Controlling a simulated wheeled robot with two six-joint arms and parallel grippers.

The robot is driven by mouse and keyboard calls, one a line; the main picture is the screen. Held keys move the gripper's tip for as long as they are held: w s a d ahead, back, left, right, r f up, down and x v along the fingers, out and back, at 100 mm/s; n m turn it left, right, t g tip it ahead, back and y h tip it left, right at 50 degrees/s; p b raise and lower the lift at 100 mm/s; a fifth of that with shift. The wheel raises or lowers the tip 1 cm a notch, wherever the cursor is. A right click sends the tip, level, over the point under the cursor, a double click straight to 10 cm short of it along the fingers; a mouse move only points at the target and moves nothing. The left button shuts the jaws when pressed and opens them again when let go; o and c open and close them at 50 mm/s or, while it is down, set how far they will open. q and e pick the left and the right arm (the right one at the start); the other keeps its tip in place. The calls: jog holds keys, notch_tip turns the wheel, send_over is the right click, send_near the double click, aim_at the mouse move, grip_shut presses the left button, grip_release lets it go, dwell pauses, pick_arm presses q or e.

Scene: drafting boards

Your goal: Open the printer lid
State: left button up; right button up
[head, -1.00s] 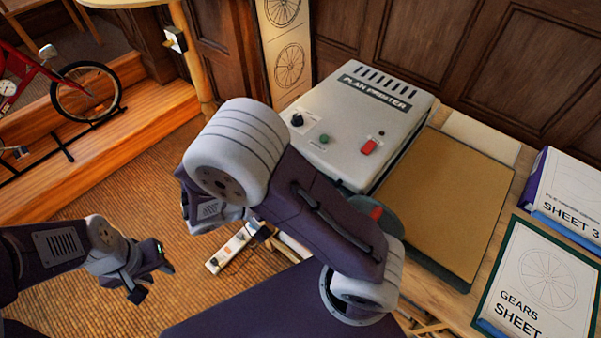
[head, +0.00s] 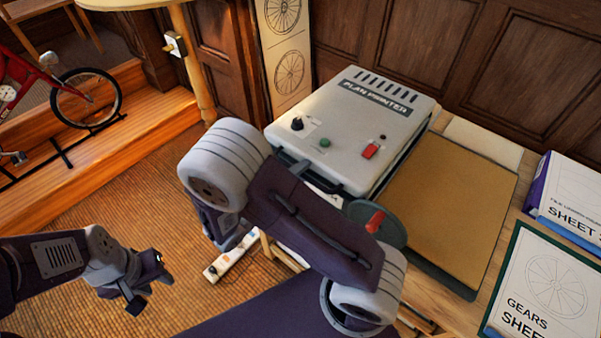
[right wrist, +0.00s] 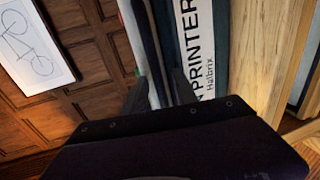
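The plan printer (head: 350,130) is a pale grey box on the table, with its lid down and its name label near the back. A dark edge runs along the printer's front. The right wrist view shows the printer's lettered face (right wrist: 197,45) turned sideways and close. My right gripper (right wrist: 160,92) has its two dark fingers apart, in front of the printer's edge; I cannot tell whether they touch it. My right arm hides most of that gripper in the head view. My left gripper (head: 148,281) is open and empty over the floor, far left of the printer.
A brown board (head: 450,210) lies right of the printer. A dark green disc with a red knob (head: 375,222) is partly behind my right arm. Sheet boxes (head: 565,195) stand at the right. A power strip (head: 232,262) lies on the floor. A red bicycle (head: 60,95) stands left.

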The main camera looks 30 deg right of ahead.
grip_shut()
dwell(1.4)
